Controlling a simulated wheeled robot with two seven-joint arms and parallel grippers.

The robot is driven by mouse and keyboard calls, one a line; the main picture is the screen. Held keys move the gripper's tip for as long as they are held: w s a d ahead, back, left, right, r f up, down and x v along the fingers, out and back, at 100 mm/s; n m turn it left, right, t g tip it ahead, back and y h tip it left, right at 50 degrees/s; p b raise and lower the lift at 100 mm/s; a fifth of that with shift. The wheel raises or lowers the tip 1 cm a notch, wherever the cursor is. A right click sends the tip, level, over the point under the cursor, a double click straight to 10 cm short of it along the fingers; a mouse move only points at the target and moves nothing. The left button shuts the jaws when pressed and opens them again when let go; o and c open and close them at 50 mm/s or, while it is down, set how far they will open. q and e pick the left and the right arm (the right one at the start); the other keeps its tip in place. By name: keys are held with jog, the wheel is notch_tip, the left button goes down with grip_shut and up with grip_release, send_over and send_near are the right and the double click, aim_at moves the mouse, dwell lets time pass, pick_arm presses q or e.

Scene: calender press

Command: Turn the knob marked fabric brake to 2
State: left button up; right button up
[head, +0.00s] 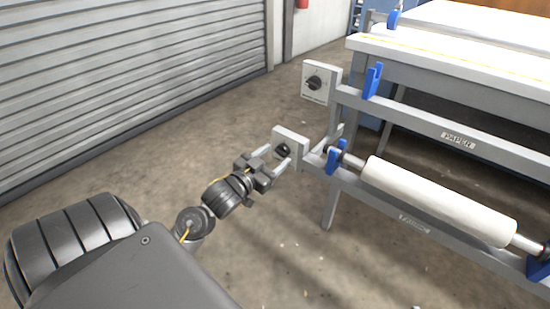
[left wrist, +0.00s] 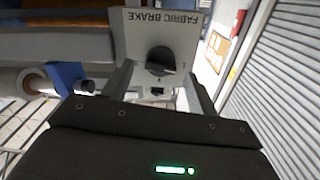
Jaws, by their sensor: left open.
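The fabric brake knob (left wrist: 160,60) is a black round knob on a pale panel (left wrist: 190,32) lettered FABRIC BRAKE, near the top of the left wrist view. In the head view the same dark knob (head: 283,150) sits on the lower small panel (head: 291,135) at the end of the lower rail. My left gripper (head: 275,158) is open in front of this panel. In the left wrist view its fingers (left wrist: 158,77) stand on either side of the knob, with gaps visible; I cannot tell any contact. The knob's exact setting is too small to read. My right gripper is not in view.
An upper panel (head: 319,82) with another black knob (head: 314,83) is on the rail marked PAPER (head: 458,140). A white roll (head: 437,200) lies along the lower rail, with a blue bracket (head: 336,157) close right of the gripper. The floor to the left is clear.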

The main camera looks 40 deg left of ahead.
pick_arm(q)
jog(key=shift+w, duration=0.45)
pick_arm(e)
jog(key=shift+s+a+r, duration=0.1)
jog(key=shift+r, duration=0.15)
pick_arm(q)
jog(key=shift+c, duration=0.3)
